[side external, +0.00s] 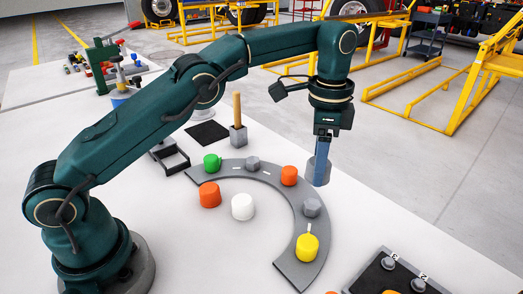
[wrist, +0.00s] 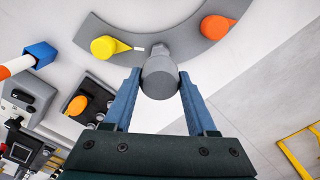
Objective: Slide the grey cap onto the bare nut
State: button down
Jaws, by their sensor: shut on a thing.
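My gripper (wrist: 160,82) is shut on the grey cap (wrist: 160,79), which sits between its two blue fingers. In the side external view my gripper (side external: 322,158) points down and holds the grey cap (side external: 318,174) to the right of the curved grey plate (side external: 266,172). A bare grey nut (side external: 312,208) stands on the plate between an orange cap (side external: 289,176) and a yellow cap (side external: 307,248). In the wrist view the nut (wrist: 160,50) shows just beyond the held cap, partly hidden by it. The cap looks apart from the nut.
Another grey hex piece (side external: 252,163) and a green cap (side external: 212,163) are on the plate. A loose orange cap (side external: 210,195) and white cap (side external: 242,207) stand inside the curve.

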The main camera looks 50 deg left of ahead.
aim_at(312, 204)
dwell(0.3)
jog(key=shift+f+m, duration=0.15)
jog(key=shift+m, duration=0.15)
jog(key=shift+f, duration=2.75)
jog(key=shift+f, duration=0.15)
jog(key=shift+f, duration=1.05)
jog(key=shift+f, duration=0.35)
jog(key=shift+f, duration=0.3)
jog(key=shift+c, duration=0.6)
grip_release()
